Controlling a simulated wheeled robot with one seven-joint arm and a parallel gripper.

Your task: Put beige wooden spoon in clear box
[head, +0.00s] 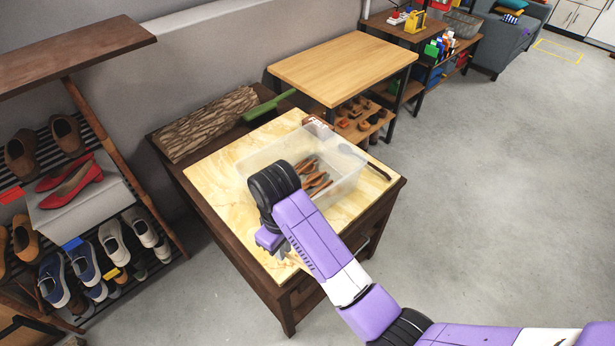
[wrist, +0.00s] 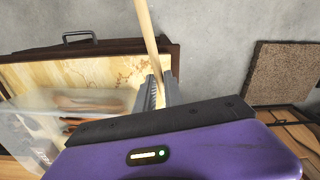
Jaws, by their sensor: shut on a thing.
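The clear box (head: 335,190) stands on the yellow marble-patterned top of a dark wooden cabinet, with several brown wooden pieces in it. In the wrist view the clear box (wrist: 30,105) is at the left. My gripper (head: 284,252) is low beside the near-left side of the box, outside it, over the cabinet top's front edge. In the wrist view my gripper (wrist: 160,90) is shut on the beige wooden spoon (wrist: 149,40). Its pale handle extends upward in that picture, beyond the fingers. The spoon's other end is hidden, and I cannot make the spoon out in the head view.
The cabinet top (head: 215,170) has free room left of the box. A log (head: 210,125) and green item (head: 268,105) lie at the back. A shoe rack (head: 95,200) stands left.

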